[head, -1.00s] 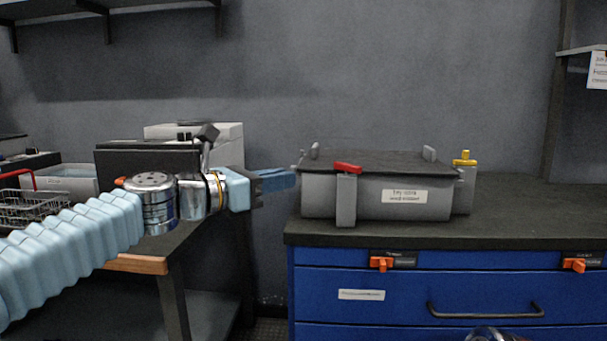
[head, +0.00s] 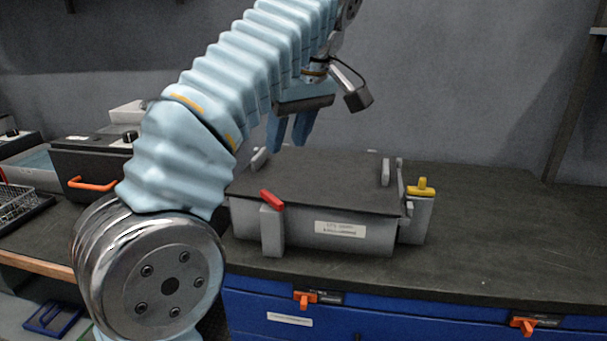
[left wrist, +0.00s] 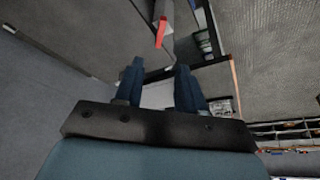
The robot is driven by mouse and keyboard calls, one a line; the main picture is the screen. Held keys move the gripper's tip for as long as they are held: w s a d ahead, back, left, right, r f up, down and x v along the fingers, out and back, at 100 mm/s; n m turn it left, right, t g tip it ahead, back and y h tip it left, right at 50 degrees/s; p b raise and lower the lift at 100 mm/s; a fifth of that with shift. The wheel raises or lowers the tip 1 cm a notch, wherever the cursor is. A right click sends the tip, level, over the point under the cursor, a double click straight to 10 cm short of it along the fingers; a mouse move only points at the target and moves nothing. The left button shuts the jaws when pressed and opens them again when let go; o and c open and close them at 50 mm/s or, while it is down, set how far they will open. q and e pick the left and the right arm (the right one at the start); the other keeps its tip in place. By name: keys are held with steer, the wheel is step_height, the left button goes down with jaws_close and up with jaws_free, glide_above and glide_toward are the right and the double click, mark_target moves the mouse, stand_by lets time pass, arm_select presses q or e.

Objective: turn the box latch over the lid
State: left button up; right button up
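A grey box with a flat dark lid (head: 320,182) stands on the dark worktop, the lid lying closed on it. A red latch (head: 272,199) sits on top of a grey post at the box's front left. The red latch also shows in the left wrist view (left wrist: 161,32), beyond the fingertips. My left gripper (head: 286,140) hangs above the back left part of the lid, pointing down, apart from the latch. Its two blue fingers (left wrist: 155,70) are spread with nothing between them. My right gripper is not in view.
A yellow-handled part (head: 421,188) stands at the box's right side. Grey upright tabs (head: 385,172) rise at the lid's back. Blue drawers with orange latches (head: 306,299) are below. The worktop right of the box is clear.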

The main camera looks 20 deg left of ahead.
mark_target(272, 197)
arm_select(q)
steer(key=b+x, duration=0.1)
steer(key=x, duration=1.2)
steer(key=shift+f, duration=0.2)
jaws_close()
